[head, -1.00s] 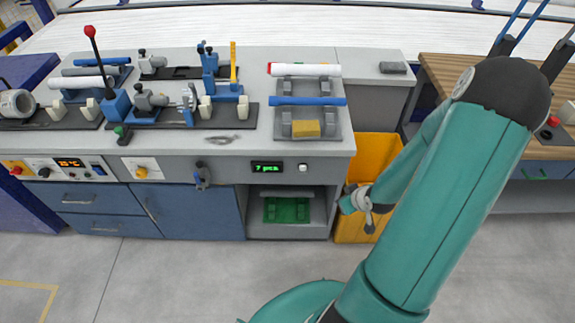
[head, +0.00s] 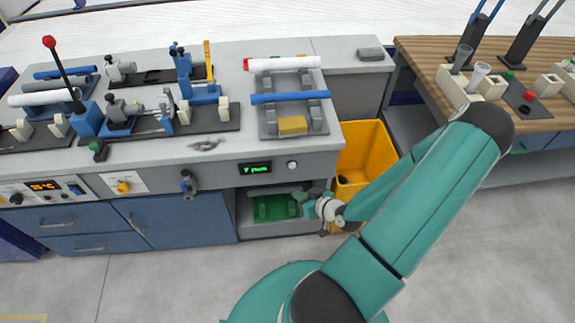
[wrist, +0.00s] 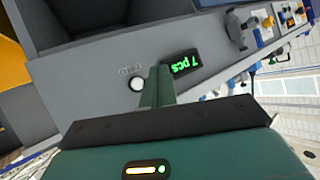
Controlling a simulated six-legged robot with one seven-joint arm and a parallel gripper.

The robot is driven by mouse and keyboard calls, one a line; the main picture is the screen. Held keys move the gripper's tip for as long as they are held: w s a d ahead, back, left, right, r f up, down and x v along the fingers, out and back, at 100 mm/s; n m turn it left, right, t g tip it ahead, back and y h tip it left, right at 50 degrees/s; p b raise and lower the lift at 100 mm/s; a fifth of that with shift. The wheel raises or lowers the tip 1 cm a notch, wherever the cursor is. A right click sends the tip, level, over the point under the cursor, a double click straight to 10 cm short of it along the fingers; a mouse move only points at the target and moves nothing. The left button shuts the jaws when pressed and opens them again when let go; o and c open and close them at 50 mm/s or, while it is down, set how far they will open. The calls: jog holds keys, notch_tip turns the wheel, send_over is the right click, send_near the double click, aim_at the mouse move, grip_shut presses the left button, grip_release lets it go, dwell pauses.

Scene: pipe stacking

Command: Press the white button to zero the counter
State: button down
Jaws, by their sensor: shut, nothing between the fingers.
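The white button (head: 292,165) is on the grey front panel of the bench, right of the counter display (head: 255,168). In the wrist view the white button (wrist: 137,84) sits just beside my fingers, and the green digits of the counter display (wrist: 181,63) read "7 pcs". My gripper (head: 303,196) is below the button in the head view, in front of the open shelf. In the wrist view my gripper (wrist: 158,72) is shut and empty, its fingers pointing toward the panel between button and display. Contact with the panel cannot be told.
A yellow bin (head: 362,160) stands right of the shelf, close to my arm. A green tray (head: 275,208) lies in the open shelf. On the bench top, a blue pipe (head: 290,97) and a white pipe (head: 284,63) rest on a rack above the panel.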

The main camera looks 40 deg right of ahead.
aim_at(292, 165)
jog(key=w+d, duration=0.5)
jog(key=w, duration=0.2)
dwell(0.5)
jog(key=shift+w, duration=0.2)
dwell(1.7)
jog(key=shift+w+d, duration=0.25)
jog(key=shift+w+d, duration=0.2)
jog(key=shift+w, duration=0.15)
dwell(0.8)
jog(key=shift+s+a, duration=0.45)
jog(key=shift+s, duration=0.25)
